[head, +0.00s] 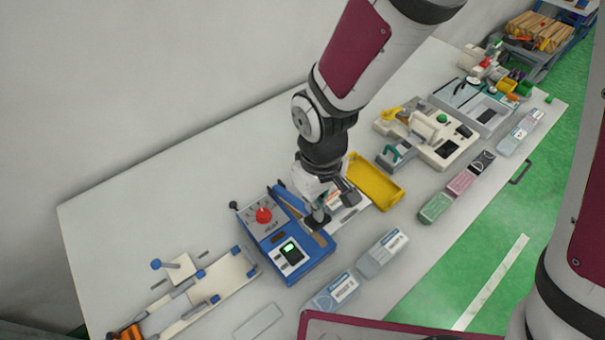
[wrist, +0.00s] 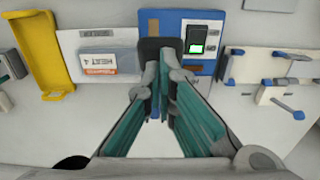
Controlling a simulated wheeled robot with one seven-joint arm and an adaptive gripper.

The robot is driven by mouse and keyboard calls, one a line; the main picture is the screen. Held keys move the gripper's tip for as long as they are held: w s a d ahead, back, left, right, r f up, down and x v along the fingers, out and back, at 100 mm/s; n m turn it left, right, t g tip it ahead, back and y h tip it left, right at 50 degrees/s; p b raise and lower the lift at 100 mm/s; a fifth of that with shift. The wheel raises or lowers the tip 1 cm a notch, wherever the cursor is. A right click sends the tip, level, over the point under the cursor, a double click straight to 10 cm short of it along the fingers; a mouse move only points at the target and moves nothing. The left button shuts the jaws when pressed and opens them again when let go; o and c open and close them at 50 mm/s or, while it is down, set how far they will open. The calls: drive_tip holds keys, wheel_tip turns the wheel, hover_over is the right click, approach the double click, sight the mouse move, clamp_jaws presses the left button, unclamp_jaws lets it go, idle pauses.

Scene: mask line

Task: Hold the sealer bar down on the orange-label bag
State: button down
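The blue sealer (head: 285,268) has a red knob and a lit green display, which also shows in the wrist view (wrist: 197,40). Its blue bar (head: 289,200) runs towards my gripper (head: 320,222). In the wrist view, my gripper's fingertips (wrist: 162,68) are close together over a dark pad (wrist: 160,46) at the sealer's edge. They appear shut, with no object visible between them. The bag with the orange label (wrist: 98,65) lies flat beside the sealer. My gripper partly hides it in the head view (head: 335,197). Contact with the pad and the bar's exact height are unclear.
A yellow tray (head: 378,190) stands beside the bag. A cream fixture with blue clamps (head: 205,288) is on the sealer's other side. Several bags lie along the front edge, including a grey one (head: 382,252). Another cream machine (head: 438,142) stands farther right.

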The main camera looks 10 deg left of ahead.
drive_tip(key=shift+r, duration=0.25)
drive_tip(key=shift+r+p, duration=1.25)
drive_tip(key=shift+r, duration=1.25)
